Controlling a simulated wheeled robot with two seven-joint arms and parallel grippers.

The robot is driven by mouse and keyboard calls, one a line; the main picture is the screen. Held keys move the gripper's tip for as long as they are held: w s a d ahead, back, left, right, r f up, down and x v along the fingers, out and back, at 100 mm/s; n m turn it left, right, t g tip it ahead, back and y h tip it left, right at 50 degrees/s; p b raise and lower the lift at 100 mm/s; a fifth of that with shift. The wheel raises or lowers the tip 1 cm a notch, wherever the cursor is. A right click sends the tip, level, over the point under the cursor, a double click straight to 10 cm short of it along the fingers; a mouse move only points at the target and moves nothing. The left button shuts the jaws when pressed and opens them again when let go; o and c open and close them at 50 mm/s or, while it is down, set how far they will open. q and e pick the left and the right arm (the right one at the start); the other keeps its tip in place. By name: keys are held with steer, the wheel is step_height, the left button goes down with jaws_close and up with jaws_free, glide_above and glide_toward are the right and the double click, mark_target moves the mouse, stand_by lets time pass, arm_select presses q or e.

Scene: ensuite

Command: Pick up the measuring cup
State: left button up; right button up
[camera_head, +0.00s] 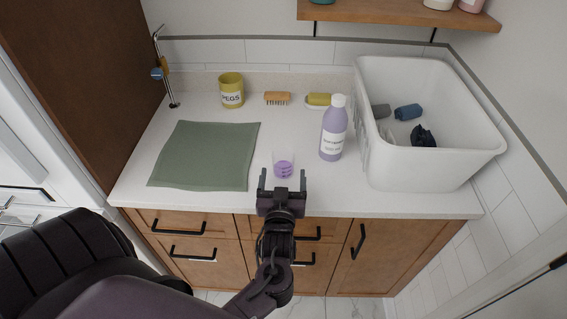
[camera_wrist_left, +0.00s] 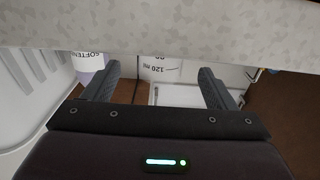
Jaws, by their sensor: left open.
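The measuring cup (camera_head: 284,166) is a small clear cup with purple in its lower part. It stands upright on the white counter near the front edge. My left gripper (camera_head: 283,179) is open and empty at the counter's front edge, just on the near side of the cup, its two fingers pointing toward it. In the left wrist view a pale surface with a "120 ml" mark (camera_wrist_left: 161,69) shows between the open fingers, partly cut off by a speckled band. I cannot tell whether the fingers touch the cup. My right gripper is not in view.
A lilac softener bottle (camera_head: 333,130) stands right of the cup, beside a white basket (camera_head: 375,165) holding dark items. A green cloth (camera_head: 205,155) lies to the left. A yellow pegs tub (camera_head: 231,91), a brush (camera_head: 277,98) and a yellow soap bar (camera_head: 318,99) are behind.

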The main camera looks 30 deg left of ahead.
mark_target(283, 169)
arm_select(q)
steer(key=p+x, duration=0.1)
steer(key=x, duration=0.3)
steer(key=shift+w+a+f, duration=0.15)
steer(key=shift+w+a, duration=0.05)
steer(key=shift+w, duration=0.15)
steer(key=c, duration=1.1)
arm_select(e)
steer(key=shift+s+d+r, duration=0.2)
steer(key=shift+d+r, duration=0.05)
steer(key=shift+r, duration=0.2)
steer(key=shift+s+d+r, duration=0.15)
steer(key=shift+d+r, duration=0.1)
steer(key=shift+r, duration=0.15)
arm_select(q)
steer(key=shift+r, duration=0.2)
